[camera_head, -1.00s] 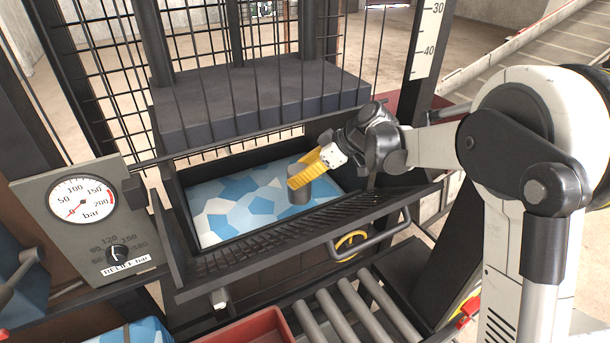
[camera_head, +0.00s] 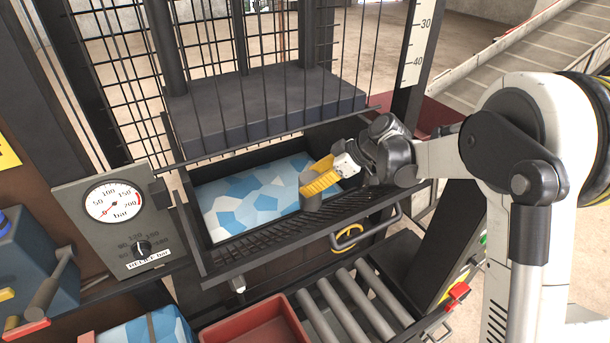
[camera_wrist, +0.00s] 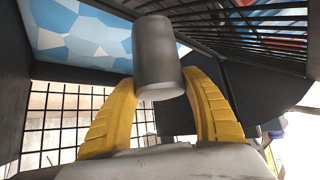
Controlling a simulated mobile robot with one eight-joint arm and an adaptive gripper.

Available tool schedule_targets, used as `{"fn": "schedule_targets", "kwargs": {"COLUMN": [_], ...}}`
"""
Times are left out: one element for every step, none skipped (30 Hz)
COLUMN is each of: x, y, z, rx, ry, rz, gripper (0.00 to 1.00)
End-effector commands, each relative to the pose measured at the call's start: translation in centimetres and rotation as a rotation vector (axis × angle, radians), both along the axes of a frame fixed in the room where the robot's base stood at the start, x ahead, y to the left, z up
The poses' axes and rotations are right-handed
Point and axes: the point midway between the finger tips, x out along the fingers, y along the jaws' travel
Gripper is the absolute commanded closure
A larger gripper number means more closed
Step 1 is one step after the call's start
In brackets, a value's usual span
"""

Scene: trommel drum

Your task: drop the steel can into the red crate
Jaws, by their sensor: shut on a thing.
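The steel can (camera_head: 310,193) is a plain grey cylinder, held by my gripper (camera_head: 317,182) with its yellow fingers. In the wrist view the can (camera_wrist: 157,58) sits between the two yellow fingertips (camera_wrist: 160,88), which press on its sides. In the head view the can is over the front part of the press chamber, near the black slatted front flap. The red crate (camera_head: 254,320) stands low at the bottom of the head view, below and in front of the chamber. Its front part is cut off by the frame, and the floor I see in it looks empty.
A blue and white patterned block (camera_head: 255,200) fills the chamber under the dark press plate (camera_head: 262,108). A bar handle (camera_head: 370,235) juts from the flap. Grey rollers (camera_head: 345,305) lie right of the crate. A gauge panel (camera_head: 118,222) stands left, and another patterned bale (camera_head: 150,330) lies left of the crate.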

Motion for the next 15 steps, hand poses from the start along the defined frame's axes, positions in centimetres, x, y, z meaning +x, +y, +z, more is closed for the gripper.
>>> {"fn": "schedule_targets", "kwargs": {"x": [-0.5, -0.8, -1.2, -1.4, -1.7, -2.0, -2.2, -2.5, -2.9, -3.1, -3.3, -3.6, -3.9, -4.1, -4.5], "y": [-0.4, -0.6, -0.8, -1.0, -1.1, -1.3, -1.5, -1.7, -1.9, -2.1, -2.3, -2.5, -2.7, -2.8, -3.0], "z": [0.6, 0.8, 1.1, 1.4, 1.7, 2.1, 2.3, 2.6, 3.0, 3.2, 3.5, 3.8, 4.1, 4.4, 4.7], "rx": [0.000, 0.000, 0.000, 0.000, 0.000, 0.000, 0.000, 0.000, 0.000, 0.000, 0.000, 0.000, 0.000, 0.000, 0.000], "ry": [0.000, 0.000, 0.001, 0.000, 0.000, 0.000, 0.001, 0.001, 0.001, 0.001, 0.001, 0.000, 0.000, 0.000, 0.000], "rz": [-0.001, -0.001, -0.002, -0.001, -0.001, -0.001, -0.001, -0.001, -0.001, -0.001, -0.001, -0.001, -0.001, -0.001, -0.001], "gripper": [0.76, 0.76, 0.76, 0.76, 0.76, 0.76, 0.76, 0.76, 0.76, 0.76, 0.76, 0.76, 0.76, 0.76, 0.76]}}
